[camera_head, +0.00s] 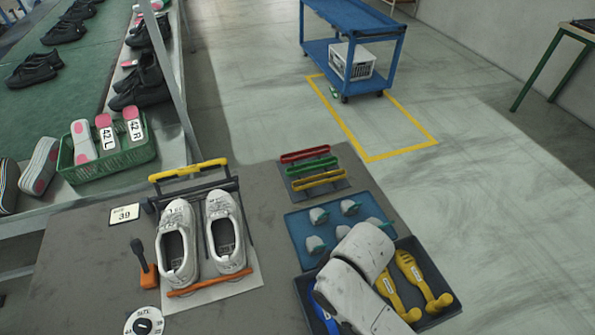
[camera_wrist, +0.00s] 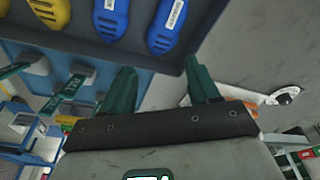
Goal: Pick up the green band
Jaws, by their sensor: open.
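The green band (camera_head: 312,167) lies in a small dark rack (camera_head: 335,188) on the grey table, between a red band (camera_head: 304,155) and a yellow band (camera_head: 320,180). I cannot make out the green band in the wrist view. My gripper (camera_wrist: 160,70) shows there with two dark green fingers apart and nothing between them. It is over the area of the dark tray and blue mat, away from the rack. In the head view my white arm covers part of the tray, and the fingers are hidden or unclear.
A blue mat (camera_head: 296,225) with several grey-green pieces lies in front of the rack. White shoes (camera_head: 225,235) stand left, near a yellow-handled frame (camera_head: 188,170). Floor beyond the table is clear up to a blue trolley (camera_head: 350,20).

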